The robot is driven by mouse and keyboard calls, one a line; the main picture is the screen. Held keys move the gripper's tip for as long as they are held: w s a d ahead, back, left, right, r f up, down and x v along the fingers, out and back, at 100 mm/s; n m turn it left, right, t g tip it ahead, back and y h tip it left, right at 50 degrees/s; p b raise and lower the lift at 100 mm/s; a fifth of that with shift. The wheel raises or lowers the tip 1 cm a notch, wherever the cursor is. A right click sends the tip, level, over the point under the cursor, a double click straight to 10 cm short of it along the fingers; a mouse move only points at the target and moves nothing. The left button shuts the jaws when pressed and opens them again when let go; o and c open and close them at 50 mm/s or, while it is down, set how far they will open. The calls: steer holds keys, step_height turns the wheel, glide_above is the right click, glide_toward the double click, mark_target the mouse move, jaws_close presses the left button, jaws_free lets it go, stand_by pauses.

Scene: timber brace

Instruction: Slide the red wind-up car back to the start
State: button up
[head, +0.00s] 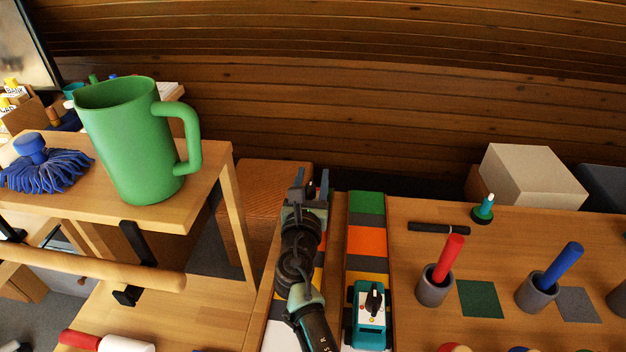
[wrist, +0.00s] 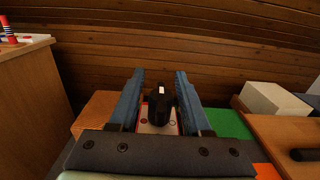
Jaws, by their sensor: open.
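The red wind-up car (wrist: 155,129) shows in the wrist view as a white top with red edges and an upright black key (wrist: 160,107). It is at the far end of the left lane, whose near part (head: 273,333) shows in the head view. My gripper (wrist: 160,82) is open, with one blue-grey finger on each side of the key; I cannot tell whether either touches it. In the head view my gripper (head: 311,180) and arm hide most of the car and much of the lane.
A teal car (head: 368,325) with a black key stands at the near end of the right lane (head: 367,241). A green mug (head: 130,140) stands on a raised wooden shelf (head: 205,168) at left. Cups with red and blue pegs stand on the right table (head: 425,215).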

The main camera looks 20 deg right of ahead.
steer(key=shift+w+d, duration=0.2)
steer(key=shift+w, duration=0.2)
jaws_close()
stand_by(1.3)
